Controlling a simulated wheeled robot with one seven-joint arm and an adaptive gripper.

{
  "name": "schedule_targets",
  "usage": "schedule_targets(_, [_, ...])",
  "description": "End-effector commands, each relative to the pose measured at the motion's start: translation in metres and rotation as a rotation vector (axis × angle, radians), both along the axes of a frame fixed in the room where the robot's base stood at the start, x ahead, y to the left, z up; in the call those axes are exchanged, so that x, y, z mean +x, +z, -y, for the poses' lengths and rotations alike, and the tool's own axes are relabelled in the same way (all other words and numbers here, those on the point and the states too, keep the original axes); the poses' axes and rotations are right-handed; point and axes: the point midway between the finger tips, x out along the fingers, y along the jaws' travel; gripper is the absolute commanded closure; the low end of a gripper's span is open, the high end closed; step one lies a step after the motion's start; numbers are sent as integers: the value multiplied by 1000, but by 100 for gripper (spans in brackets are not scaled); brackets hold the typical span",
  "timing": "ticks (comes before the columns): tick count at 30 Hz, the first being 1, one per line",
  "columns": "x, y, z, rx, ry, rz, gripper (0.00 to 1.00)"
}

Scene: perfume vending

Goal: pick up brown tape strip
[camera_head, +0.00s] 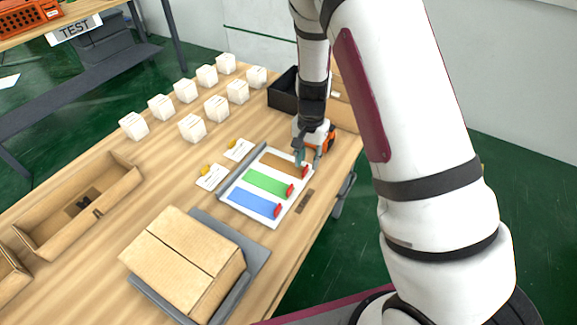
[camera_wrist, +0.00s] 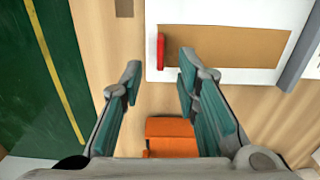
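The brown tape strip (camera_head: 283,164) lies flat on a white board (camera_head: 231,208), beside a green strip and a blue strip. It has a red tab (camera_head: 305,171) at its right end. In the wrist view the brown strip (camera_wrist: 240,47) lies ahead and to the right, with its red tab (camera_wrist: 161,50) nearest to my gripper (camera_wrist: 158,70). My gripper is open and empty. Its fingers are spread on either side of a line just left of and below the red tab. In the head view my gripper (camera_head: 309,160) is at the strip's tab end, partly hidden.
The green strip (camera_head: 266,183) and blue strip (camera_head: 250,202) share the board. A grey bar (camera_head: 239,170) runs along its left side. A closed cardboard box (camera_head: 180,255) stands at the front. Several white boxes (camera_head: 192,127) stand behind. A black bin (camera_head: 284,92) is near the arm.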

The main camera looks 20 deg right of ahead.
Motion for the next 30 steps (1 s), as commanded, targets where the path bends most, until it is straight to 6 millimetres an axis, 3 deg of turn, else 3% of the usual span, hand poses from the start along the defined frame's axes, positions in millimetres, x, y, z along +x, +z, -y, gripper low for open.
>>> schedule_targets(6, [0,-23,0,0,0,0,71])
schedule_targets(13, [0,-24,-1,0,0,1,71])
schedule_targets(14, [0,-24,-1,0,0,1,73])
schedule_targets(18, [0,-24,-1,0,0,1,100])
schedule_targets(30, [0,-23,-1,0,1,1,100])
